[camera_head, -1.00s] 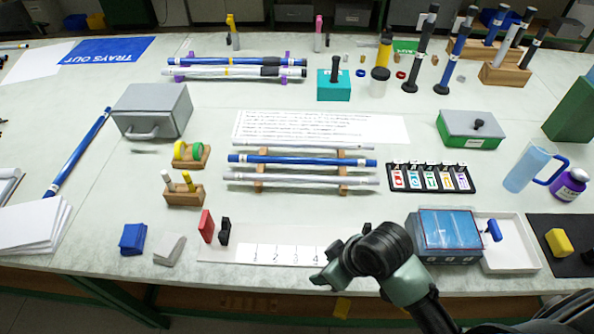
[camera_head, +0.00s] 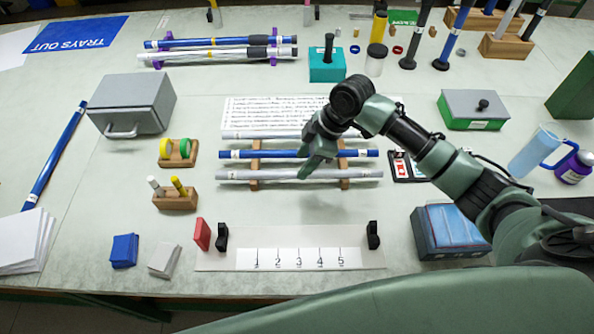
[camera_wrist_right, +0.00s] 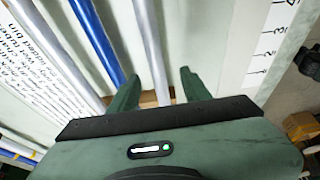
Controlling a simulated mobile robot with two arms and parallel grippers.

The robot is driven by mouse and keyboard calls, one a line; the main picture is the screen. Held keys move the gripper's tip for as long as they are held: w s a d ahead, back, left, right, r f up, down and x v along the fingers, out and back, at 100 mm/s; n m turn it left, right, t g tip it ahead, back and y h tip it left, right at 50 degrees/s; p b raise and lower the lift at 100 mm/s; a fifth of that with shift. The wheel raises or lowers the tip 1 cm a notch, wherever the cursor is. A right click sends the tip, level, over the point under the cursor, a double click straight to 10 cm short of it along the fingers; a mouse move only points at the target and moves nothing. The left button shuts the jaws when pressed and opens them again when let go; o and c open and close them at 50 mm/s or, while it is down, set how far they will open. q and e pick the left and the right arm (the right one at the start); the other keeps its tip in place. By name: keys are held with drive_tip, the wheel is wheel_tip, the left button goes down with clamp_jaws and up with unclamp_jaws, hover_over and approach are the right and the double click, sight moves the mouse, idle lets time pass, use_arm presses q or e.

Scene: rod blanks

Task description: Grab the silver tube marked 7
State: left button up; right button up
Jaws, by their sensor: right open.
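A wooden rack (camera_head: 255,163) holds a blue tube (camera_head: 270,154) between two silver tubes. The front silver tube (camera_head: 270,175) is thicker than the back silver tube (camera_head: 265,135). A label shows near its left end, but I cannot read any number on it. My right gripper (camera_head: 314,166) is open and empty over the right half of the rack. In the right wrist view the front silver tube (camera_wrist_right: 152,48) runs between the open fingers (camera_wrist_right: 157,92), ahead of their tips. The blue tube (camera_wrist_right: 97,38) lies to the left of the fingers there. My left gripper is out of view.
A numbered board (camera_head: 212,263) with black end stops lies in front of the rack. Behind it is a printed sheet (camera_head: 240,105). More tubes lie on purple stands (camera_head: 157,63). A blue-lidded box (camera_head: 447,228) sits beneath my right arm.

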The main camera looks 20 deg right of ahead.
sight(296, 172)
drive_tip(key=p+x, duration=0.1)
drive_tip(key=x, duration=0.3)
drive_tip(key=shift+w+d, duration=0.2)
drive_tip(key=shift+a+f, duration=0.1)
drive_tip(key=shift+f, duration=0.5)
clamp_jaws()
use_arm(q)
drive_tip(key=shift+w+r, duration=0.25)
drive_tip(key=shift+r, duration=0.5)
use_arm(e)
drive_tip(key=shift+w+r, duration=0.1)
drive_tip(key=shift+r, duration=0.05)
